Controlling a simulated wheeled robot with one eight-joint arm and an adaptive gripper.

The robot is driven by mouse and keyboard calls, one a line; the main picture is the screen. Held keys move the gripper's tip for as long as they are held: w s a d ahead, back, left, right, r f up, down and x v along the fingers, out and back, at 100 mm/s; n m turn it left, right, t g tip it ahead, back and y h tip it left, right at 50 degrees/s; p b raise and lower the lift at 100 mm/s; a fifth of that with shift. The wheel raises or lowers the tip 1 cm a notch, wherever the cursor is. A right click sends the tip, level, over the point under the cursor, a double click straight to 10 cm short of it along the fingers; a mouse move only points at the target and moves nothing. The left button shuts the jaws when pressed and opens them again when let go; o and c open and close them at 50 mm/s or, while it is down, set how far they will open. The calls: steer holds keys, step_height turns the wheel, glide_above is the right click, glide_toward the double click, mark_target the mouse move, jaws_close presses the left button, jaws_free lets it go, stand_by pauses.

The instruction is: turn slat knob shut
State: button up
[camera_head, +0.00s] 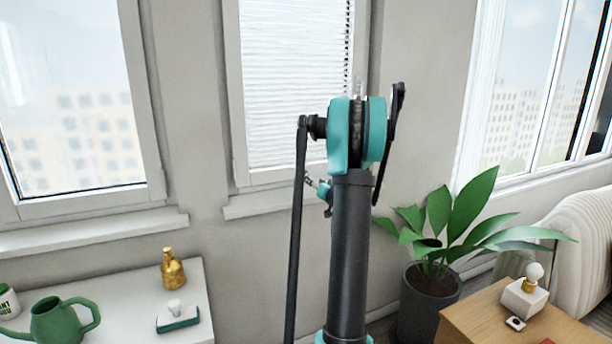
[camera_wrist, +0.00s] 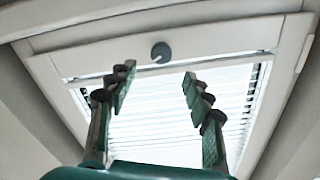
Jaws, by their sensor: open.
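The slat knob (camera_wrist: 161,52) is a small dark grey round knob on the white window frame, at the top middle of the wrist view. The slatted blind (camera_wrist: 160,110) fills the pane beyond it, and its slats also show in the head view (camera_head: 290,70). My gripper (camera_wrist: 155,82) is open and empty, with its two fingers apart. In the picture the knob lies just beyond and between the fingertips, and no contact shows. In the head view my arm covers part of the window, and I cannot make out the knob or my fingers there.
A potted plant (camera_head: 430,285) stands right of my arm, near a wooden table (camera_head: 560,325) with a small lamp (camera_head: 528,285). A white cabinet top (camera_head: 120,305) at lower left bears a green watering can (camera_head: 62,322) and a gold bottle (camera_head: 172,270). A window sill (camera_head: 265,203) juts out below the blind.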

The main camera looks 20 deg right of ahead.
mark_target(304, 173)
steer(key=w, duration=0.9)
steer(key=shift+w+a, duration=0.25)
steer(key=shift+w, duration=0.05)
jaws_close()
